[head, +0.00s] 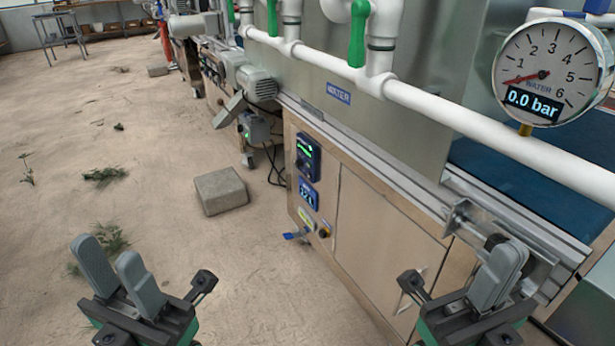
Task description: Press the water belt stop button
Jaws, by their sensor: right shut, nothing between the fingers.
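The water belt's cabinet (385,235) runs along the right, under a blue WATER label (339,92). On its near left end is a dark control box (307,158) with a green lit display. Below it are a blue digital display (309,194), a pale green label (306,219) and a small dark round button or knob with a yellow surround (324,232). I cannot read which control is the stop button. My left gripper (106,254) is open and empty over the floor, well left of the panel. My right gripper (504,262) is shut and empty, right of the panel, in front of the belt rail.
A white pipe (470,127) with green valve handles crosses above the belt. A round gauge (546,73) reads 0.0 bar. A concrete block (220,191) lies on the floor left of the cabinet. A blue pedal-like part (296,235) sticks out low. The left floor is mostly clear.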

